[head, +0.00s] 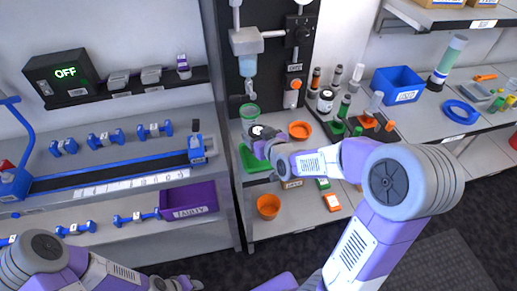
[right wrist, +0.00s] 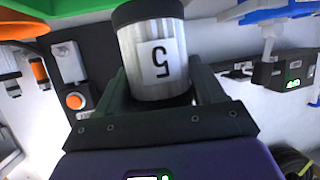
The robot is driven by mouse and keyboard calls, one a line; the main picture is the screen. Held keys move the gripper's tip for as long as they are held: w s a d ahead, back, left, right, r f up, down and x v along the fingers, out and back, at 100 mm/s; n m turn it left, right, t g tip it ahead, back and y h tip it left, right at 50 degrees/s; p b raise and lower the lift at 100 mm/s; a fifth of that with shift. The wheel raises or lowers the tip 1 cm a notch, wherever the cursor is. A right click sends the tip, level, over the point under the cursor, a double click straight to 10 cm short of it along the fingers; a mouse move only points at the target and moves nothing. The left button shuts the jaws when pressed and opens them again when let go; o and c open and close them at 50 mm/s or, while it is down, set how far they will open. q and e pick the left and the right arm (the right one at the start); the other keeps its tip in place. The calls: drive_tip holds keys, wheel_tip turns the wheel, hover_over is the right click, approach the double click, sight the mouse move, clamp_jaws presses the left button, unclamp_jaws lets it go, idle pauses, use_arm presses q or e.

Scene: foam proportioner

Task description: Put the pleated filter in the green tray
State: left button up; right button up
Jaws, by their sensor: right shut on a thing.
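Bottles and a blue bin (head: 398,86) stand farther right.

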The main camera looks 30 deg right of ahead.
drive_tip(key=shift+w+f+b, duration=0.1)
drive_tip(key=shift+f+b, duration=0.7)
drive_tip(key=shift+f, duration=1.6)
drive_tip(key=shift+f, duration=0.1)
drive_tip(key=o, duration=0.8)
drive_tip(key=shift+f, duration=0.1)
drive_tip(key=shift+c, duration=0.2)
drive_tip(key=o, duration=0.4)
drive_tip(key=shift+o, duration=0.2)
